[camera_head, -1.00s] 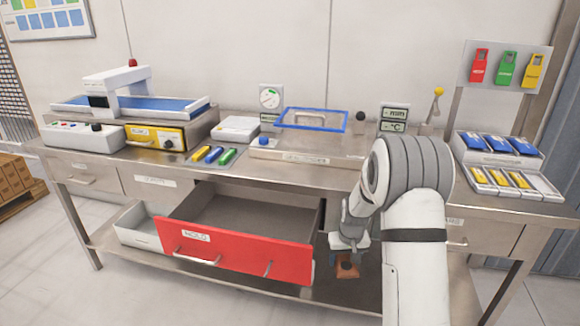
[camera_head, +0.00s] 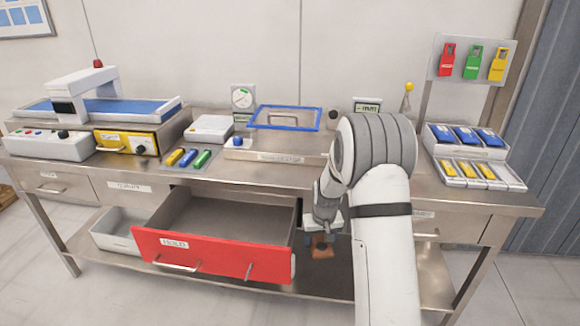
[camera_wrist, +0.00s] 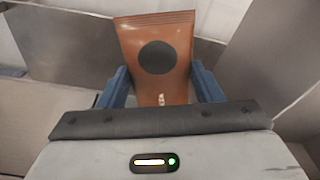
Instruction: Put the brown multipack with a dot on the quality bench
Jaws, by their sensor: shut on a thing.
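The brown multipack (camera_wrist: 155,85) has a dark round dot on its face and fills the middle of the wrist view. My gripper (camera_wrist: 162,90) is shut on it, with a blue finger on each side. In the head view the brown multipack (camera_head: 321,251) hangs below my gripper (camera_head: 319,237), to the right of the open red drawer. The steel bench (camera_head: 225,172) stands in front of me, with its top above the pack's height. My arm hides part of the bench's right side.
The red drawer (camera_head: 213,255) is pulled out and looks empty. A grey bin (camera_head: 113,233) stands on the lower shelf. The bench top holds a conveyor machine (camera_head: 90,108), a blue-rimmed lid (camera_head: 285,118) and trays of packs (camera_head: 466,145) at right.

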